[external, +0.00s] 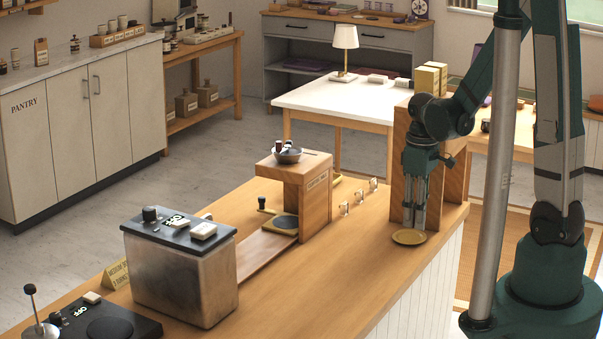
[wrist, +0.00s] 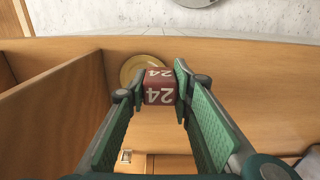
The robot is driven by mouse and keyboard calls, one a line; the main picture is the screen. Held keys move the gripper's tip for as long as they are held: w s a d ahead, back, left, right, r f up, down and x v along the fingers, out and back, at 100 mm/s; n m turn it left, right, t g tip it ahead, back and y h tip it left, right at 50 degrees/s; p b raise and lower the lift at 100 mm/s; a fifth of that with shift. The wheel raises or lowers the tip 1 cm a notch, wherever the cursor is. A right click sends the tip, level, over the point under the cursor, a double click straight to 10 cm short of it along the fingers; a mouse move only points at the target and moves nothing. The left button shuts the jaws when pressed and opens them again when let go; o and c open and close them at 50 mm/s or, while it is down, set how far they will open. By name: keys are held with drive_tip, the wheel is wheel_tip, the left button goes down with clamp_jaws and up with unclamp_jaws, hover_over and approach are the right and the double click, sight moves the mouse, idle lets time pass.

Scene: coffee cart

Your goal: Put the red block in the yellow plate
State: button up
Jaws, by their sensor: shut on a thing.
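The red block (wrist: 158,91) has a white number 24 on its faces and sits between my fingertips in the wrist view. My gripper (wrist: 157,88) is shut on it. In the external view my gripper (external: 414,222) points down above the yellow plate (external: 409,237) near the counter's right end; the block cannot be made out there. In the wrist view the yellow plate (wrist: 129,71) shows partly behind the block, which hides some of it. The block appears above the plate; whether they touch cannot be told.
A wooden shelf unit (external: 398,165) stands right behind my gripper; its panels show at the left in the wrist view (wrist: 55,80). Several small white cups (external: 359,195) stand left of it. A wooden coffee stand (external: 307,195) and a metal machine (external: 185,275) are further left. The counter front (external: 370,270) is clear.

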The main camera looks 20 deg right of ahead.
sight(416, 243)
drive_tip(key=shift+f+b, duration=0.3)
drive_tip(key=shift+f, duration=1.7)
drive_tip(key=shift+f+b, duration=0.45)
drive_tip(key=shift+b, duration=0.05)
drive_tip(key=o, duration=0.9)
drive_tip(key=shift+r, duration=0.25)
drive_tip(key=shift+r+p, duration=0.35)
drive_tip(key=shift+p, duration=0.25)
drive_tip(key=shift+r+p, duration=0.75)
drive_tip(key=shift+r, duration=5.15)
